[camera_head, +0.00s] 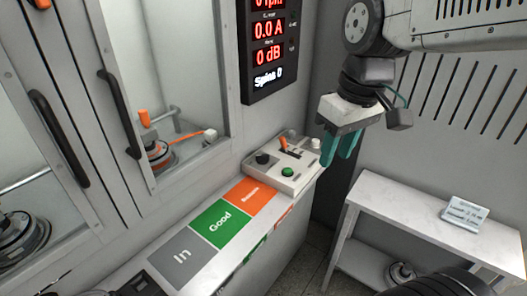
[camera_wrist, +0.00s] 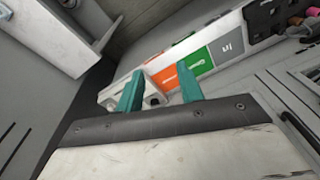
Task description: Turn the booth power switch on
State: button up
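A light control box (camera_head: 285,165) sits at the far end of the counter. Which one is the booth power switch is not labelled legibly. My gripper (camera_head: 338,158) hangs to the right of the box, apart from it, with teal fingers pointing down. In the wrist view the fingers (camera_wrist: 160,82) stand apart with nothing held between them. The box (camera_wrist: 152,92) shows there beyond and between the fingers, partly hidden by them.
The counter has grey "In", green "Good" (camera_head: 221,223) and orange (camera_head: 251,195) panels. A red-digit display (camera_head: 268,45) hangs above the box. Glazed booth doors with black handles (camera_head: 59,139) stand at left. A white side table (camera_head: 400,205) with a small sign (camera_head: 466,213) stands at right.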

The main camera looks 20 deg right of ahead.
jog(key=w+f+n+y, duration=0.1)
jog(key=w+n, duration=0.3)
jog(key=w, duration=1)
jog(key=n+y, duration=0.3)
jog(key=n, duration=0.6)
send_near(257, 156)
jog(key=shift+w+a+f, duration=0.2)
jog(key=shift+a+f, duration=0.15)
jog(key=x, duration=0.8)
jog(key=shift+d, duration=0.15)
grip_shut()
